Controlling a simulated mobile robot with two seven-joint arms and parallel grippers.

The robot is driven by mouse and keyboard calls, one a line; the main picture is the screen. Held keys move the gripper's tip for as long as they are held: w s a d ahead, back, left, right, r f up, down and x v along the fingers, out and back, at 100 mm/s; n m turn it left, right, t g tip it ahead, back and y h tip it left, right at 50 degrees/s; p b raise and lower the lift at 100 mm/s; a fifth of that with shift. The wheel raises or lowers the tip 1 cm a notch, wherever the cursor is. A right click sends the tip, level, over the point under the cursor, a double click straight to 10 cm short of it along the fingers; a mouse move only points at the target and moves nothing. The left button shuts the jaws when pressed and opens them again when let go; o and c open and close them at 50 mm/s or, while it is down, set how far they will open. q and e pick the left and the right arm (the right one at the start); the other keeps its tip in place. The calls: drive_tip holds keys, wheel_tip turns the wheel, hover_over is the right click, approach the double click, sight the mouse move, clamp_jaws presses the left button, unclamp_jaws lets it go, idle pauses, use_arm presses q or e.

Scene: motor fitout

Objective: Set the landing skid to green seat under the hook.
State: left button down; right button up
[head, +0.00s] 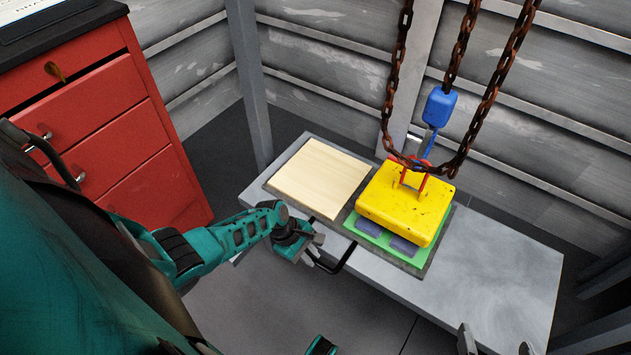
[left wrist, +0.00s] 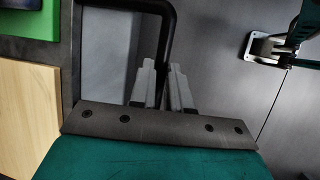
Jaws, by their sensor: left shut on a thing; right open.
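The landing skid is a dark grey plate (head: 282,196) on a metal bench, with a pale wooden seat (head: 318,178) at its left and a green seat (head: 362,236) at its right. A yellow block (head: 405,202) hangs on the chain hook (head: 423,166) over the green seat and hides much of it. I cannot tell whether it touches. A black handle (head: 345,262) sticks out from the skid's front. My left gripper (head: 309,254) is shut on this handle, also seen in the left wrist view (left wrist: 168,12). My right gripper (head: 495,346) is open and empty at the bottom edge, partly cut off.
The metal bench (head: 490,270) is bare to the right of the skid. Rusty chains (head: 490,85) and a blue hook block (head: 439,106) hang above the yellow block. A red drawer cabinet (head: 115,150) stands at the left. Grey walls close off the back.

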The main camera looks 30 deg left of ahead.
use_arm(q)
drive_tip(key=shift+s+a, duration=0.15)
drive_tip(key=shift+a, duration=0.25)
drive_tip(key=c, duration=1.4)
unclamp_jaws()
drive_tip(key=o, duration=0.3)
drive_tip(key=shift+d, duration=0.15)
drive_tip(key=p+v, duration=0.7)
drive_tip(key=v, duration=0.6)
use_arm(e)
drive_tip(key=shift+h, duration=0.3)
drive_tip(key=r, duration=0.1)
drive_tip(key=d+r, duration=0.1)
drive_tip(key=s+d+r, duration=0.1)
drive_tip(key=r, duration=0.1)
drive_tip(key=shift+s, duration=0.1)
use_arm(q)
drive_tip(key=shift+d, duration=0.1)
use_arm(e)
drive_tip(key=shift+a+r, duration=0.1)
drive_tip(key=shift+r, duration=0.1)
